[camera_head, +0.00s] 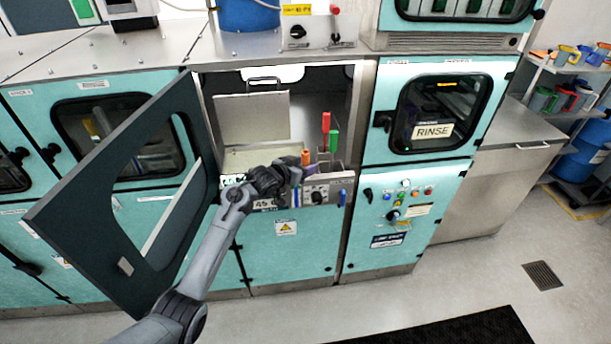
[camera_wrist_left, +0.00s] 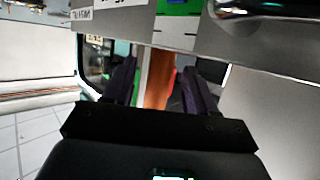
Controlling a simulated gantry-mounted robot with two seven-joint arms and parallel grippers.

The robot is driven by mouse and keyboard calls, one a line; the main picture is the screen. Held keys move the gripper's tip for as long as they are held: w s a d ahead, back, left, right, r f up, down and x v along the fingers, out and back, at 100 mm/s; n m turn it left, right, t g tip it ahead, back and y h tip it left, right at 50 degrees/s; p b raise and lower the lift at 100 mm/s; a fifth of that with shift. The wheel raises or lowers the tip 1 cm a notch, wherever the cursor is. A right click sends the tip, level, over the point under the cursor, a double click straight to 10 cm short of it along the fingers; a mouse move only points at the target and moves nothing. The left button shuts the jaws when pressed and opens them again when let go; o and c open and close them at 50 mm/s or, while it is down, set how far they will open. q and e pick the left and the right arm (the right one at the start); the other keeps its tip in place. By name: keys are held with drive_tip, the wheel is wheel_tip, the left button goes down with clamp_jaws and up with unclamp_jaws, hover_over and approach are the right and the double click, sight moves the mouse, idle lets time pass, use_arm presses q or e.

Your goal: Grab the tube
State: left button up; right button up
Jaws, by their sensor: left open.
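An orange tube-like piece (camera_head: 306,157) stands at the front of the open bay, just beyond my left gripper (camera_head: 296,172). In the left wrist view an orange-brown upright piece (camera_wrist_left: 158,78) shows between the two dark fingers of the left gripper (camera_wrist_left: 162,82). The fingers are apart, with a gap visible beside the piece; the picture does not show contact clearly. A red piece (camera_head: 326,122) and a green piece (camera_head: 333,141) stand upright just behind and to the right. Their lower ends are hidden. My right gripper is not in view.
The dark bay door (camera_head: 75,205) stands swung open on the left, close to my left arm. A metal panel (camera_head: 252,118) fills the bay's left side. A control panel (camera_head: 318,194) sits below the gripper. The closed RINSE door (camera_head: 438,112) is to the right.

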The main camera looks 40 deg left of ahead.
use_arm(q)
drive_tip(key=shift+x, duration=1.5)
clamp_jaws()
drive_tip(key=shift+r, duration=0.15)
